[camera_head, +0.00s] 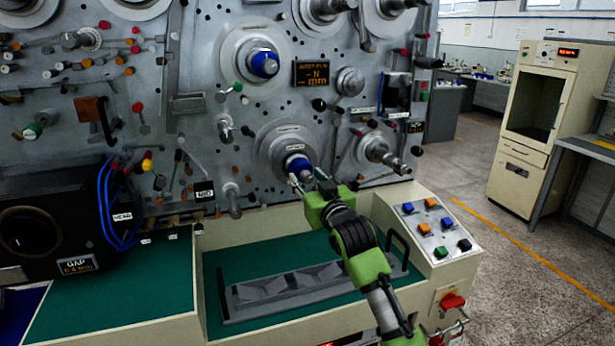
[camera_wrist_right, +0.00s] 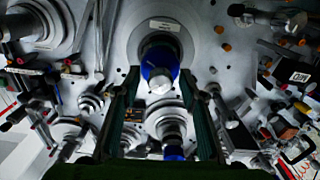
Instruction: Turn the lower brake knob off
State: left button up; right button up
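The lower brake knob (camera_head: 298,164) is a blue cap on a round grey disc, low on the machine's grey front panel. My right gripper (camera_head: 307,177) is just in front of it, with its fingers apart. In the right wrist view a blue knob with a pale end (camera_wrist_right: 160,68) shows between and beyond the open fingers of the right gripper (camera_wrist_right: 163,90). I cannot tell whether the fingers touch it. A second blue knob (camera_head: 264,63) sits higher on the panel. My left gripper is not in view.
Spindles and small levers stick out around the knob, including a grey spindle (camera_head: 383,155) to the right. Below is a green-topped bench (camera_head: 225,265) with a grey metal rack (camera_head: 285,290). A sloped button box (camera_head: 435,230) stands at right. The aisle floor (camera_head: 530,270) is clear.

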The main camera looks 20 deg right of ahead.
jog(key=shift+w, duration=0.1)
grip_shut()
jog(key=shift+n, duration=0.3)
jog(key=shift+r+n+p, duration=0.15)
jog(key=shift+n+p, duration=0.6)
jog(key=shift+n, duration=0.15)
jog(key=n+p, duration=0.1)
jog(key=n, duration=0.2)
jog(key=shift+n+p, duration=0.35)
jog(key=shift+n, duration=0.05)
jog(key=n+p, duration=0.2)
jog(key=n, duration=0.3)
jog(key=shift+n, duration=0.3)
